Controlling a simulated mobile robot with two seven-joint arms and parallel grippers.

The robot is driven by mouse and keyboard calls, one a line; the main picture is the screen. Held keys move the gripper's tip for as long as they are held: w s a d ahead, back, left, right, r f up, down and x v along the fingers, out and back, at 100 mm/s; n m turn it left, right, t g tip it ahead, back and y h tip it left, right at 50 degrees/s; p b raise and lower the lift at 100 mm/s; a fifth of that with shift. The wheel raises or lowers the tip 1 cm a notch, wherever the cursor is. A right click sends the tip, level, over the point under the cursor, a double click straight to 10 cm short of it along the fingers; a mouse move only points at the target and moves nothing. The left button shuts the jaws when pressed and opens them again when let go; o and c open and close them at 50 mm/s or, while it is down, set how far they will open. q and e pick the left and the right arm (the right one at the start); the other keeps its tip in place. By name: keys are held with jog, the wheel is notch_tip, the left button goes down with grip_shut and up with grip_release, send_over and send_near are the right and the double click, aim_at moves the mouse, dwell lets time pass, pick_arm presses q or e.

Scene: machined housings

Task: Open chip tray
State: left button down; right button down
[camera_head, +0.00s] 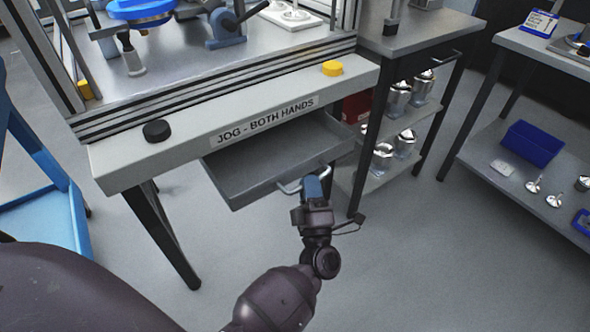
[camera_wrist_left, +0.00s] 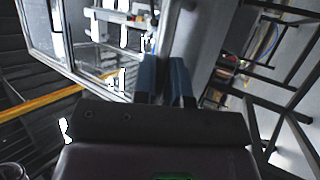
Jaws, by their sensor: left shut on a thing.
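The chip tray (camera_head: 250,178) is a grey, shallow drawer under the machine table, below the "JOG - BOTH HANDS" label. It is pulled part of the way out and its inside shows as empty. Its light metal handle (camera_head: 288,188) is on the front face. My left gripper (camera_head: 313,183) has its blue fingers at the right part of the handle and is shut on it. In the left wrist view the two blue fingers (camera_wrist_left: 166,75) point ahead, close together, and the handle between them is hard to make out. My right gripper is not in view.
The machine table (camera_head: 115,165) carries a black button (camera_head: 156,131) and a yellow button (camera_head: 332,68). A side bench (camera_head: 415,38) with metal parts on its shelves stands close to the right of the tray. The floor in front of the tray is clear.

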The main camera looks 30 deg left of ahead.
pick_arm(q)
jog(key=shift+s+d, duration=0.35)
jog(key=shift+d, duration=0.55)
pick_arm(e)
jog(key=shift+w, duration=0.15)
pick_arm(q)
jog(key=c, duration=1.2)
grip_release()
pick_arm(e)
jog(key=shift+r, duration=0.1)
pick_arm(q)
jog(key=shift+f, duration=0.15)
